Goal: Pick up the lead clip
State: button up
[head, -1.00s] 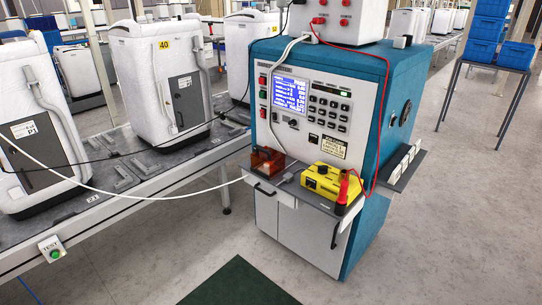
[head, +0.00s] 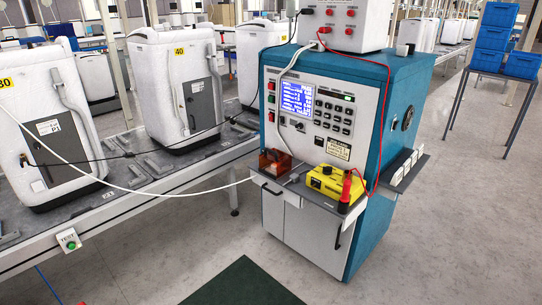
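I cannot single out a lead clip for certain. A red probe-like piece (head: 347,187) with a dark lower end stands at the right of the tester's front shelf (head: 318,197), beside a yellow box (head: 325,180). A red lead (head: 386,110) hangs near it from the top box. A black lead (head: 95,159) runs across the white units at left, with a small dark piece (head: 24,160) at its end on the nearest unit. My gripper is not in view.
The blue-sided tester cabinet (head: 372,110) stands in the middle. A conveyor (head: 130,182) carries white units (head: 177,85) at left. A white cable (head: 120,187) spans from the left to the shelf. Blue crates (head: 484,55) sit on a table at right. The floor in front is clear, with a dark green mat (head: 243,283).

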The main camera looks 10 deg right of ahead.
aim_at(21, 158)
jog(key=u, duration=0.1)
jog(key=i, duration=0.95)
jog(key=u, duration=1.1)
jog(key=i, duration=0.9)
jog(key=z, duration=0.15)
